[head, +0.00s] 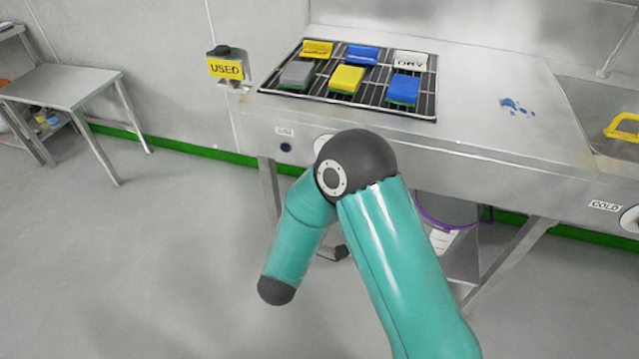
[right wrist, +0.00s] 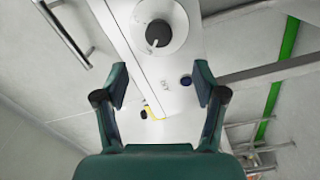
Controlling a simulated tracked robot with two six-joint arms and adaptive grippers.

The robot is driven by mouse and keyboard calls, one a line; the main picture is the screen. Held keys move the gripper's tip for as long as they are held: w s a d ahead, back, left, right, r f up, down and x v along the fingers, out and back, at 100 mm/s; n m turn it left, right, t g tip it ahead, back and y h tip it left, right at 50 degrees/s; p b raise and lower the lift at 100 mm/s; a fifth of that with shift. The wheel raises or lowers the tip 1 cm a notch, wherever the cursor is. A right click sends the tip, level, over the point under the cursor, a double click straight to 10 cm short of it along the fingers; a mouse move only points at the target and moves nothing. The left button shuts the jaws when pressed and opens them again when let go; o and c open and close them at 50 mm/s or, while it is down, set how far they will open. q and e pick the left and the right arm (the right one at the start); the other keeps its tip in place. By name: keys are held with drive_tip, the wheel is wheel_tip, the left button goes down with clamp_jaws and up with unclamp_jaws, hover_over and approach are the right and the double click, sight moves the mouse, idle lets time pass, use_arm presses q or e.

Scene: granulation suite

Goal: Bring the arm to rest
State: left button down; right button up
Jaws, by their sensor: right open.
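My right arm comes into the head view from the bottom right, its elbow raised in front of the steel bench and its forearm pointing down toward the floor. Its gripper is hidden in the head view. In the right wrist view my right gripper (right wrist: 160,84) is open, with nothing between its fingers. Beyond the fingers is the bench front with a dark knob (right wrist: 158,34) and a blue button (right wrist: 186,80). My left gripper is in neither view.
The steel bench (head: 480,125) carries a rack (head: 335,93) of sponges, including a grey sponge (head: 296,74), and a blue spill (head: 516,106). A purple-rimmed bucket (head: 447,208) stands beneath. A side table (head: 62,87) is at left. Open floor (head: 150,250) lies left of the arm.

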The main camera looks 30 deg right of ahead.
idle(0.5)
drive_tip(key=s+d+f+g+y, duration=0.25)
drive_tip(key=f+y, duration=0.25)
drive_tip(key=f, duration=0.9)
drive_tip(key=s+a+f+m+g+y, duration=0.15)
drive_tip(key=s+a+f+y, duration=0.25)
drive_tip(key=a+f+y, duration=0.4)
drive_tip(key=s+a+f+m+g+y, duration=0.25)
drive_tip(key=s+a+g, duration=0.2)
drive_tip(key=s, duration=0.25)
drive_tip(key=s+a+f+m+g+y, duration=0.2)
drive_tip(key=s+a+f+m+g, duration=0.1)
drive_tip(key=s+a, duration=0.35)
wheel_tip(320, 180, up, 14)
drive_tip(key=p, duration=1.3)
drive_tip(key=shift+s+d+f+p, duration=0.15)
drive_tip(key=shift+s+d+p, duration=0.2)
